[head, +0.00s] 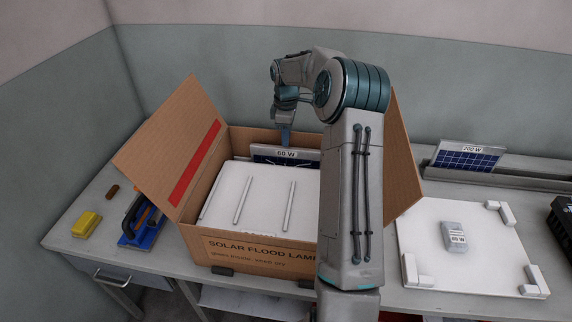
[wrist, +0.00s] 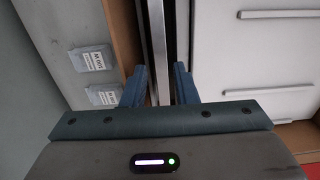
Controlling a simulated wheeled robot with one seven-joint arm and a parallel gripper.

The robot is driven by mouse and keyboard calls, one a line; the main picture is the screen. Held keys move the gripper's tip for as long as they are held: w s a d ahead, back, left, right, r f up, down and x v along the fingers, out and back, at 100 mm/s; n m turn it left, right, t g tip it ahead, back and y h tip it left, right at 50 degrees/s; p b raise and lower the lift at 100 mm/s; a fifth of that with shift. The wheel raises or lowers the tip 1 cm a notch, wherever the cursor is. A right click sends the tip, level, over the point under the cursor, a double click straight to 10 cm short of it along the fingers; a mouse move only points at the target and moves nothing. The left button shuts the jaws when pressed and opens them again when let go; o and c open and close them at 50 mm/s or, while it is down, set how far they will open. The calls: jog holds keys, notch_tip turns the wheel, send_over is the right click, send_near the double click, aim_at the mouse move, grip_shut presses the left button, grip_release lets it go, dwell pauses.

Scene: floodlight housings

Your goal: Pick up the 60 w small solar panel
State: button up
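The 60 W small solar panel (head: 286,153) stands on edge inside the cardboard box, at its back, with its label strip at the top. In the wrist view its thin silver edge (wrist: 157,50) runs between the two blue fingers. My gripper (wrist: 160,72) is open, with one finger on each side of that edge and a gap visible on the right. In the head view my gripper (head: 285,137) points down at the panel's top edge. The panel's lower part is hidden by white housings in the box.
The open cardboard box (head: 245,252) has raised flaps at left and right. White ribbed housings (head: 262,200) fill its front. A 200 W panel (head: 467,157) stands in a rack at right, behind a white board (head: 425,235).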

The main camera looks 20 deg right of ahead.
aim_at(286, 149)
jog(key=shift+f+p, duration=0.65)
jog(key=shift+f, duration=2.45)
grip_shut()
jog(key=shift+r, duration=0.1)
